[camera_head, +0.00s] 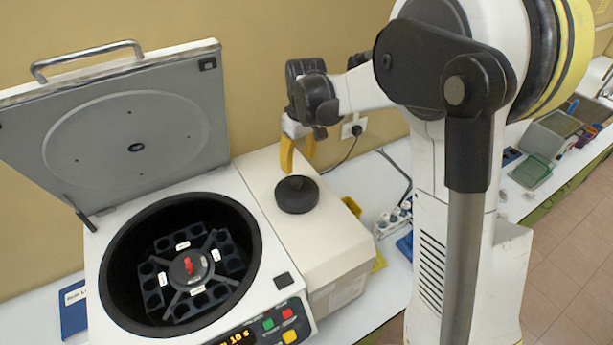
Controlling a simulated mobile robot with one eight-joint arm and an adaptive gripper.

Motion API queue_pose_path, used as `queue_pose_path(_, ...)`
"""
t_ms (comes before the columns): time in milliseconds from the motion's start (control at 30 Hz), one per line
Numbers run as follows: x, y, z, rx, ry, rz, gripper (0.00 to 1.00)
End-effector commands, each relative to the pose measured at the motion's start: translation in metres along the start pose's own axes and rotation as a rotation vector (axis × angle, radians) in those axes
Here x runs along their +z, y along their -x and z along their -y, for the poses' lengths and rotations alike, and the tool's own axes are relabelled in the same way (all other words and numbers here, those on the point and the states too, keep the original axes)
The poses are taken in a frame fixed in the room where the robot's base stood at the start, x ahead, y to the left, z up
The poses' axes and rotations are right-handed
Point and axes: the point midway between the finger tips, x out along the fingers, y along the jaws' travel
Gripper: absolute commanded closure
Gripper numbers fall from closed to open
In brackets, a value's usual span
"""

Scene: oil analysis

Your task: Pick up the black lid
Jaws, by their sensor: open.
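The black lid (297,194) is a round dark disc with a small raised knob on top. It lies on the flat beige top to the right of the centrifuge bowl. My gripper (299,161) has yellow fingers and points down just above and behind the lid in the picture. Its fingers are apart and nothing shows between them. A gap seems to separate the fingertips from the lid, but the exact height is hard to tell from this angle.
The open centrifuge (261,293) holds a dark rotor with a red centre knob (188,265). Its hinged cover (75,122) stands raised at the left. A wall socket with a cable (354,127) is behind. Small labware (393,219) stands to the right, partly behind my arm.

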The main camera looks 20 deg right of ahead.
Motion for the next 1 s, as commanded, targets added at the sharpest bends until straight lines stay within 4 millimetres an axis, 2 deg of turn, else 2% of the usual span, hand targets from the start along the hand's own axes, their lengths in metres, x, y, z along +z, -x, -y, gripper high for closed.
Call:
queue_pose_path(200,0.0,-0.036,0.0,0.0,0.0,-0.001,0.48)
queue_pose_path(433,0.0,-0.056,-0.001,0.001,-0.001,-0.001,0.48)
queue_pose_path(700,0.001,-0.093,-0.003,0.001,-0.001,-0.002,0.48)
queue_pose_path(967,0.002,-0.098,-0.003,0.001,-0.001,-0.002,0.48)
queue_pose_path(1000,0.002,-0.098,-0.003,0.001,-0.001,-0.002,0.56)
